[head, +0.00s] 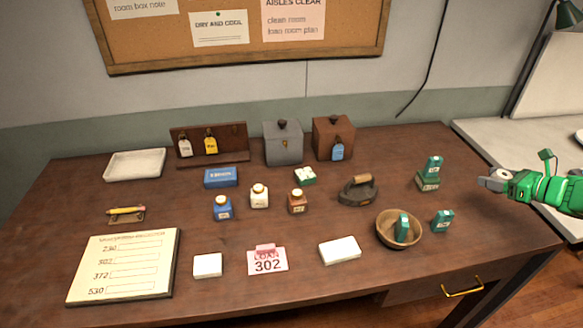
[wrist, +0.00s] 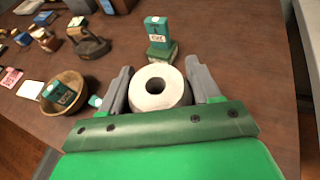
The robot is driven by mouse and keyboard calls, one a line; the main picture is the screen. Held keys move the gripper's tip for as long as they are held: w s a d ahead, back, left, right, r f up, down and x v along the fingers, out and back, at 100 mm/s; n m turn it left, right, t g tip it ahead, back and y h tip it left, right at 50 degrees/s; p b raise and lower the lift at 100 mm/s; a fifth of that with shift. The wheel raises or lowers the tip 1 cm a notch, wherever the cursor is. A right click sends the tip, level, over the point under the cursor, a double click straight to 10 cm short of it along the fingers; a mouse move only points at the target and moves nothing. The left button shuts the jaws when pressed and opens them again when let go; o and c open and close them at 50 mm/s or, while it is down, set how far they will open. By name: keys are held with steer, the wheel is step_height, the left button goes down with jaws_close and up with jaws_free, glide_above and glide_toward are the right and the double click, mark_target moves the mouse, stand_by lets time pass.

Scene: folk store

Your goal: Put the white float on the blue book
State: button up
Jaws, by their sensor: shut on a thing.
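The white float (wrist: 160,87) is a round white roll with a dark hole in its middle. My gripper (wrist: 160,92) is shut on it, one grey finger on each side. In the head view my gripper (head: 490,180) is at the far right, above the table's right edge, and the float is hard to make out there. The blue book (head: 221,177) lies flat at the back left of the table, in front of the brown rack, well to the left of my gripper. Its top looks clear.
Green tins (head: 429,181) are stacked nearest my gripper. A wooden bowl (head: 384,238) holds a teal box; another teal box (head: 443,220) stands beside it. A flat iron (head: 358,191), a small green-and-white box (head: 305,176) and several ink bottles (head: 259,196) stand between my gripper and the book.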

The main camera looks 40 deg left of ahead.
steer(key=s+a+r+n+g, duration=0.1)
steer(key=s+a, duration=0.3)
steer(key=a, duration=0.9)
steer(key=s+a+n+g+y, duration=0.15)
steer(key=s+a, duration=0.25)
steer(key=a, duration=0.8)
steer(key=s+a+r+n+g+h, duration=0.1)
steer(key=s+a+g, duration=0.15)
steer(key=a, duration=1.05)
steer(key=s+a+n+g, duration=0.3)
steer(key=s+a, duration=2.3)
steer(key=s, duration=0.3)
glide_above(216, 173)
steer(key=shift+y, duration=0.25)
steer(key=shift+s+d+f, duration=0.1)
steer(key=shift+d+f, duration=0.05)
steer(key=shift+f, duration=4.2)
steer(key=shift+a+f, duration=0.2)
steer(key=shift+f, duration=1.55)
